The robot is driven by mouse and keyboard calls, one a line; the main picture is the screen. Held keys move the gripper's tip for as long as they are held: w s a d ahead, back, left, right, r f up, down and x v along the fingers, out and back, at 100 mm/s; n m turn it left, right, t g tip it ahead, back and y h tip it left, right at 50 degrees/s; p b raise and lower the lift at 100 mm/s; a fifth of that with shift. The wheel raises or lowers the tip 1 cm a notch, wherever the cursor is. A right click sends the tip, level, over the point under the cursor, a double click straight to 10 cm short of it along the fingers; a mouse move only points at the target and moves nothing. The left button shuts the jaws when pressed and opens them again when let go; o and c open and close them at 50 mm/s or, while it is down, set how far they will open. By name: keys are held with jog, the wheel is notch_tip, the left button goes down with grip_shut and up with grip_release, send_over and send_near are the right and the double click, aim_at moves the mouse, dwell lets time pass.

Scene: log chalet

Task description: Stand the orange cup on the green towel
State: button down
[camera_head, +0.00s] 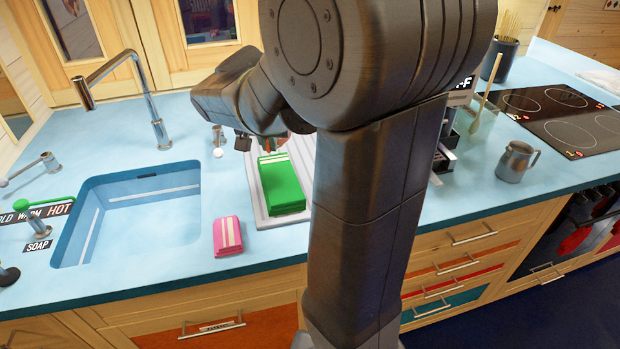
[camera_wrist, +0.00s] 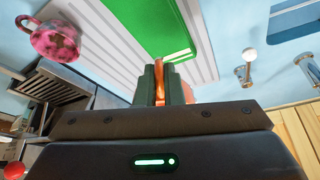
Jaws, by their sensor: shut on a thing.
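My gripper (camera_wrist: 162,84) is shut on the orange cup (camera_wrist: 159,82). Only orange slivers of the cup show between and beside the fingers, so its tilt cannot be told. The green towel (camera_head: 281,185) lies folded, with pale stripes at its far end, on a white ribbed draining board (camera_head: 258,208). The towel also shows in the wrist view (camera_wrist: 130,25), ahead of the fingers. In the head view my gripper (camera_head: 265,142) is at the towel's far, striped end, partly hidden by my arm. The cup's height over the board cannot be told.
A sink (camera_head: 140,215) with a tall tap (camera_head: 125,75) is at left. A folded pink towel (camera_head: 228,236) lies at the counter's front. A mottled pink cup (camera_wrist: 56,38) shows in the wrist view. A metal jug (camera_head: 515,162) and a hob (camera_head: 570,115) are at right.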

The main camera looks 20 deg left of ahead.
notch_tip(320, 180, down, 10)
jog(key=shift+r, duration=0.1)
dwell(0.4)
jog(key=shift+f, duration=0.2)
jog(key=c, duration=1.6)
grip_release()
jog(key=shift+o, duration=0.2)
jog(key=shift+r, duration=0.2)
jog(key=shift+r, duration=0.2)
jog(key=v, duration=1.1)
jog(key=shift+s+r, duration=0.15)
jog(key=shift+r, duration=0.15)
jog(key=shift+f, duration=0.1)
